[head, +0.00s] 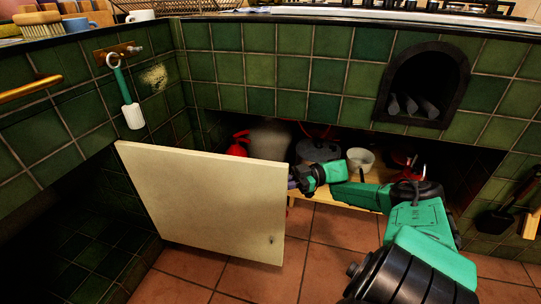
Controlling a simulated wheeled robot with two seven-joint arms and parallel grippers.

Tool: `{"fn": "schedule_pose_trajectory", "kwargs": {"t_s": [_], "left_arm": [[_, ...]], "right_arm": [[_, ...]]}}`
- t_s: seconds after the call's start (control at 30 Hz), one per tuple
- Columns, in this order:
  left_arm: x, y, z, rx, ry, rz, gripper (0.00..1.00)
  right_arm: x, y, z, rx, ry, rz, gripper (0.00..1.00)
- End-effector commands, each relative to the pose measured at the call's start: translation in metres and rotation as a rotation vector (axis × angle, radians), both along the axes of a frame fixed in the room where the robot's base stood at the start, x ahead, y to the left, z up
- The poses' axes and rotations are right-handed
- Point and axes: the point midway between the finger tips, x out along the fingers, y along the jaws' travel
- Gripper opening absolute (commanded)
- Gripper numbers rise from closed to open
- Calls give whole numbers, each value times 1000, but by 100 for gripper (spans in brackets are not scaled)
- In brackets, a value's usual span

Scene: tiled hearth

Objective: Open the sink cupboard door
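The sink cupboard door (205,200) is a plain cream panel in the head view. It stands swung out from the green tiled front, with the cupboard's inside showing behind and to the right of it. My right gripper (294,180) is at the door's right edge, its tip touching or very close to it. The fingers are small and dark there, so I cannot tell whether they are open or shut. My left gripper is not in view.
Inside stand a red extinguisher-like object (238,144), a pale bin (270,140) and a white bowl (360,160). A green-handled brush (125,95) hangs left above the door. A dark arched niche (425,85) is at right. The tiled floor (335,228) in front is clear.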

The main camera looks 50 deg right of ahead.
Motion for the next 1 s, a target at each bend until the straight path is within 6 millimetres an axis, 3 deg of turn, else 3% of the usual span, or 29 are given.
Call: {"fn": "schedule_pose_trajectory", "kwargs": {"t_s": [0.43, 0.47, 0.5, 0.53, 1.0], "left_arm": [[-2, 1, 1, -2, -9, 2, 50], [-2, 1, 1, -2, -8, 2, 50], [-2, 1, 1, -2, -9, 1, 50], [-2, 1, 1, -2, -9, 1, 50], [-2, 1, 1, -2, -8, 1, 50]], "right_arm": [[1, 1, 1, 3, -4, -1, 0], [1, 1, 1, 3, -4, -1, 26], [1, 1, 1, 3, -3, 0, 42], [1, 1, 1, 3, -3, 0, 45], [0, 0, 0, 0, 0, 0, 45]]}}
